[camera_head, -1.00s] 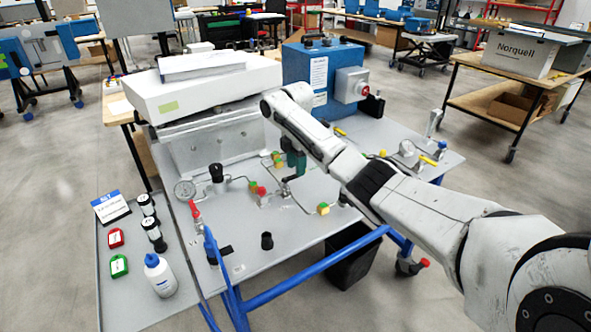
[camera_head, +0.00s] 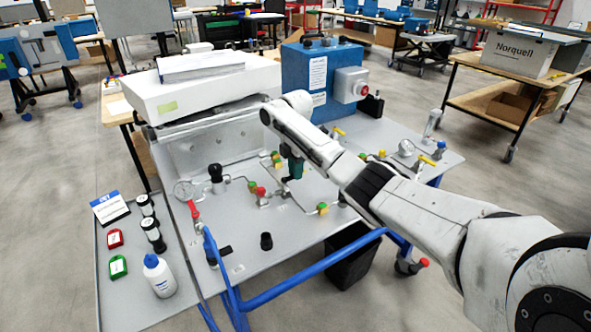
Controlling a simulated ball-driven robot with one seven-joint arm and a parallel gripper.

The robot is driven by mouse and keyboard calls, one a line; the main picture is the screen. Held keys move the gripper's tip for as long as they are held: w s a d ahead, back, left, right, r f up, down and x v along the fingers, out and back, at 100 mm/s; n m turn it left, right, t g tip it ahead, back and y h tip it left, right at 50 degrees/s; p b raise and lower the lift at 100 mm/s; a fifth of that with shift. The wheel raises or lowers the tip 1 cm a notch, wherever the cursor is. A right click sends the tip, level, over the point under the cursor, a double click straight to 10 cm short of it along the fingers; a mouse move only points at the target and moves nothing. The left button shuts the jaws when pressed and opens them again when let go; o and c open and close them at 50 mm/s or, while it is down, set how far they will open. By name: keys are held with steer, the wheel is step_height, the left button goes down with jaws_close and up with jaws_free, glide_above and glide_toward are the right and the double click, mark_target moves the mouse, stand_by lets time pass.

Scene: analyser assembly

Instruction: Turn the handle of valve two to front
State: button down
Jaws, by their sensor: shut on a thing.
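My gripper (camera_head: 290,178) hangs from the arm over the middle of the grey bench panel (camera_head: 235,262), dark green and pointing down. Its fingers are small and partly hidden, and they are shut on a valve handle in the tubing there. The handle itself is mostly covered by the gripper, so its exact direction cannot be told. No readable number shows on the valves. A valve with a red handle (camera_head: 194,209) stands at the panel's left. Valves with yellow handles (camera_head: 427,160) stand at the right.
A pressure gauge (camera_head: 184,190), a black knob (camera_head: 215,171) and a red knob (camera_head: 260,191) are left of the gripper. A blue box (camera_head: 318,75) and a white unit (camera_head: 190,92) stand behind. A white bottle (camera_head: 159,275) stands at front left. The panel's front is mostly clear.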

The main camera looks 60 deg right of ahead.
steer(key=shift+p, duration=0.35)
steer(key=shift+s+a+r+m+p, duration=0.2)
steer(key=shift+m+p, duration=0.4)
steer(key=shift+p, duration=0.1)
steer(key=m+p, duration=0.2)
steer(key=shift+s+a+p, duration=0.3)
steer(key=shift+p, duration=0.1)
steer(key=m+p, duration=0.1)
steer(key=a+m+p, duration=0.1)
steer(key=m, duration=0.1)
steer(key=m+p, duration=0.2)
steer(key=shift+s+a, duration=0.2)
steer(key=shift+s, duration=0.15)
steer(key=m+p, duration=0.1)
steer(key=a+m+p, duration=0.1)
steer(key=m, duration=0.2)
steer(key=shift+s+a+f+p, duration=0.1)
steer(key=shift+a+p, duration=0.15)
steer(key=shift+p, duration=0.15)
steer(key=shift+w+a+f+m+p, duration=0.1)
steer(key=shift+a+m+p, duration=0.15)
steer(key=shift+m, duration=0.7)
steer(key=shift+w+a+r+m+p, duration=0.1)
steer(key=shift+a+m+p, duration=0.2)
steer(key=shift+m, duration=0.6)
steer(key=shift+w+a+f+m+p, duration=0.1)
steer(key=shift+a+m+p, duration=0.15)
steer(key=shift+m, duration=0.7)
steer(key=c, duration=1.1)
jaws_free()
